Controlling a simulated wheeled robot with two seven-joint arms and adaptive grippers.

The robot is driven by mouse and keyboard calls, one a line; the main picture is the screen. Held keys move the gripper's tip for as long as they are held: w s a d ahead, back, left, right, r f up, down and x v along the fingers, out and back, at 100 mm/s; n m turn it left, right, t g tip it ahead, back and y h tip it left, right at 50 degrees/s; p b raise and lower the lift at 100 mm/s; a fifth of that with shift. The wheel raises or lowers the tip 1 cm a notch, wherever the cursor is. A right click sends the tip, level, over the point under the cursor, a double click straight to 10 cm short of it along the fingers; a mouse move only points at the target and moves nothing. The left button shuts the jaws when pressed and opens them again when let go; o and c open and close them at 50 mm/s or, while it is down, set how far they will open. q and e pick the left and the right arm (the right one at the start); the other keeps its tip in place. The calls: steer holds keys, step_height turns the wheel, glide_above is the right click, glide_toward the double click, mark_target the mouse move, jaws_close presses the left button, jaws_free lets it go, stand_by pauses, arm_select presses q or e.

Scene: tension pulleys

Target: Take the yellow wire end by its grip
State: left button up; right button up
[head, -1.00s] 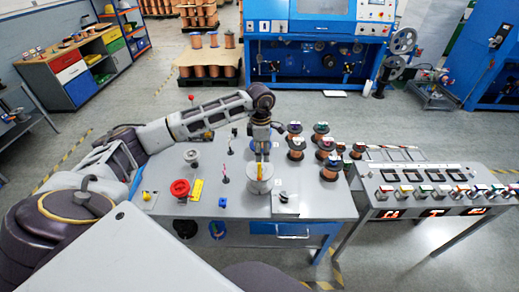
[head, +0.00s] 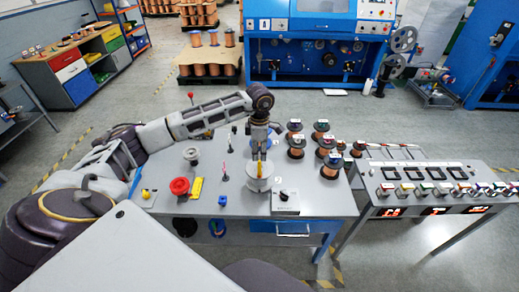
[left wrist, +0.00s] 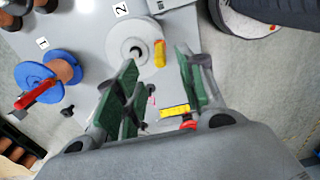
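The yellow grip of the wire end (head: 259,169) stands at the white spool (head: 258,184) near the front middle of the grey table. In the left wrist view the yellow grip (left wrist: 159,54) shows beside the hub of the white spool (left wrist: 120,40). My left gripper (head: 260,157) points down just above the yellow grip. In the left wrist view its two green-padded fingers (left wrist: 157,62) are apart, with the grip seen in the gap near the fingertips. I cannot tell the exact height between them. Nothing is held. My right gripper is out of view.
Several copper spools (head: 296,148) stand right of the gripper. A red knob (head: 180,186) and yellow label (head: 197,188) lie to the left. A small box (head: 285,203) is at the front right. A blue spool with a red handle (left wrist: 45,88) shows in the left wrist view.

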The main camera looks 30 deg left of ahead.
mark_target(259, 177)
arm_select(q)
steer(key=shift+f+b, duration=0.7)
steer(key=shift+f, duration=0.95)
steer(key=shift+f+b, duration=1.45)
steer(key=shift+f, duration=0.4)
jaws_close()
